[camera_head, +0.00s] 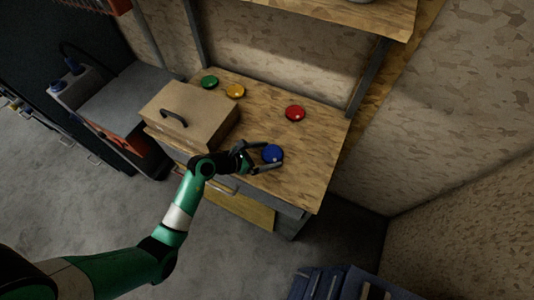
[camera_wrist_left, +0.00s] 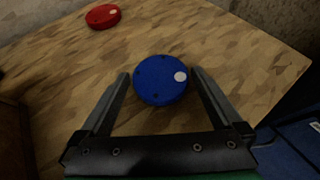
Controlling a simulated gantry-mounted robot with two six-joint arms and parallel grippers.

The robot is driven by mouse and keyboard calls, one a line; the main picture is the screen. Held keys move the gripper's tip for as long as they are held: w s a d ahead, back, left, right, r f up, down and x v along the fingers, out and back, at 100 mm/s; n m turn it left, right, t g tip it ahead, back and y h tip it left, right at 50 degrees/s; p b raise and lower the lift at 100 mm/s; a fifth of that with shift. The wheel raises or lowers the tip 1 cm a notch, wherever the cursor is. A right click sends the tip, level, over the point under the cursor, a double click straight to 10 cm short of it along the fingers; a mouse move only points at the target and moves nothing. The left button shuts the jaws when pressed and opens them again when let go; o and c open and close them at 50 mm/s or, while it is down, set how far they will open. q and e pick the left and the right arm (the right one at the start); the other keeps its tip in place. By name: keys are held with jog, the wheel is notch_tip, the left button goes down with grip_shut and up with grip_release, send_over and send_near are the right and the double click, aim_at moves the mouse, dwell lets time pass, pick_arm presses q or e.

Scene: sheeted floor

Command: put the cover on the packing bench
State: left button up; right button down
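The packing bench (camera_head: 322,145) is a wooden-topped bench against the wall. A brown box-shaped piece with a dark handle (camera_head: 205,112) sits on its left part; it may be the cover, but I cannot tell for sure. A blue disc (camera_head: 272,154) with a white spot lies near the bench's front right. My left gripper (camera_head: 271,157) is open, with its fingers on either side of the blue disc. In the left wrist view the blue disc (camera_wrist_left: 160,82) lies between the fingertips, with small gaps on both sides. My right gripper is not in view.
A red disc (camera_head: 295,113), a yellow disc (camera_head: 236,91) and a green disc (camera_head: 209,82) also lie on the bench. A shelf (camera_head: 330,12) overhangs the back. Blue crate-like objects (camera_head: 335,284) stand on the floor at lower right. A grey-topped unit (camera_head: 120,98) stands left.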

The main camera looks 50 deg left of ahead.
pick_arm(q)
jog(key=shift+r, duration=0.2)
jog(key=p+v, duration=0.4)
jog(key=v, duration=0.7)
jog(key=shift+s+r, duration=0.1)
jog(key=shift+s, duration=0.05)
jog(key=shift+s+r, duration=0.1)
jog(key=shift+s, duration=0.2)
